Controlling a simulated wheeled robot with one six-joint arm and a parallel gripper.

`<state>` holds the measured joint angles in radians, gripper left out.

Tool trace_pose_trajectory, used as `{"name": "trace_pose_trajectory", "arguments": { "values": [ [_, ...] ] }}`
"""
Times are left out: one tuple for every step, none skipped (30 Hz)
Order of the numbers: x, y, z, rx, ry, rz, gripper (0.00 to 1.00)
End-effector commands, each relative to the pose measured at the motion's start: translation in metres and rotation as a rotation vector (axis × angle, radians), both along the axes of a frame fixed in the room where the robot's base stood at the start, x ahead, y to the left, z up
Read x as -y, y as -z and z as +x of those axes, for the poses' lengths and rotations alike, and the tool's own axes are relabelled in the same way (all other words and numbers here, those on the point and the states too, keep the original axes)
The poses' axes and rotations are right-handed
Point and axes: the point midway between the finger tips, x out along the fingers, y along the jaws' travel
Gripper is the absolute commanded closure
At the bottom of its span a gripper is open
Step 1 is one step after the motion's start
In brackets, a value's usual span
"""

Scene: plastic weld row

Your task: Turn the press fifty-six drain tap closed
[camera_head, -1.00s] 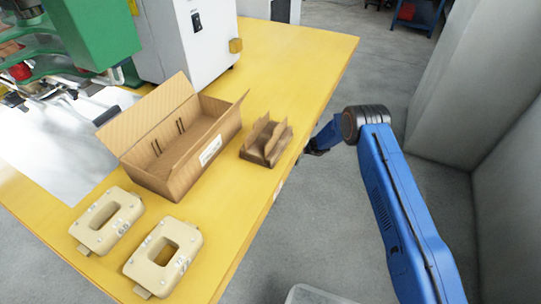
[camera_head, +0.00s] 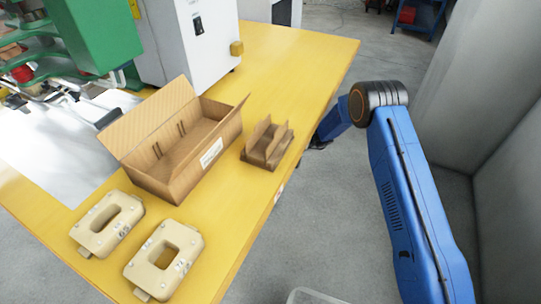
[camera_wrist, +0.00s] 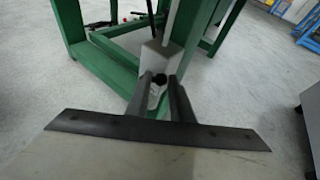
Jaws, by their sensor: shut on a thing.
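In the wrist view my gripper (camera_wrist: 160,80) has its two dark fingers closed around a small dark knob-like part (camera_wrist: 157,79), which appears to be the drain tap. It sits at the lower front of a pale grey block (camera_wrist: 160,57) beside green frame legs. The fingers hide most of the tap, so its handle angle cannot be told. In the head view my gripper is hidden below the table's right edge.
A yellow table (camera_head: 299,60) carries an open cardboard box (camera_head: 153,187), a small cardboard holder (camera_head: 265,164) and two beige frame-shaped parts (camera_head: 106,247). A green machine (camera_head: 95,35) stands at the upper left. A grey wall closes the right side.

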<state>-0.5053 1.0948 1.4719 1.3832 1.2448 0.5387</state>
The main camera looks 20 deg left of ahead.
Motion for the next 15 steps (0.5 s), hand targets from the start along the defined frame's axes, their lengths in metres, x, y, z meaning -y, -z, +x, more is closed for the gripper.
{"name": "trace_pose_trajectory", "arguments": {
  "values": [
    [-0.0033,-0.0020,0.0004,0.008,0.002,0.002,1.00],
    [-0.0033,-0.0020,0.0003,0.011,0.001,0.003,1.00],
    [-0.0035,-0.0022,0.0003,0.013,0.002,0.003,1.00],
    [-0.0035,-0.0023,0.0003,0.014,0.001,0.003,1.00],
    [-0.0036,-0.0023,0.0003,0.015,0.001,0.003,1.00],
    [-0.0036,-0.0023,0.0003,0.015,0.001,0.003,1.00],
    [-0.0036,-0.0023,0.0003,0.015,0.001,0.003,1.00],
    [-0.0036,-0.0024,0.0002,0.014,0.001,0.003,1.00],
    [-0.0037,-0.0023,0.0002,0.014,0.001,0.003,1.00],
    [-0.0037,-0.0023,0.0002,0.014,0.001,0.003,1.00],
    [-0.0037,-0.0024,0.0003,0.014,0.001,0.003,1.00],
    [-0.0038,-0.0023,0.0002,0.014,0.001,0.003,1.00],
    [-0.0038,-0.0024,0.0002,0.014,0.001,0.003,1.00],
    [-0.0038,-0.0024,0.0002,0.014,0.001,0.003,0.74],
    [-0.0038,-0.0024,0.0000,0.014,0.001,0.003,0.65]
  ]
}}
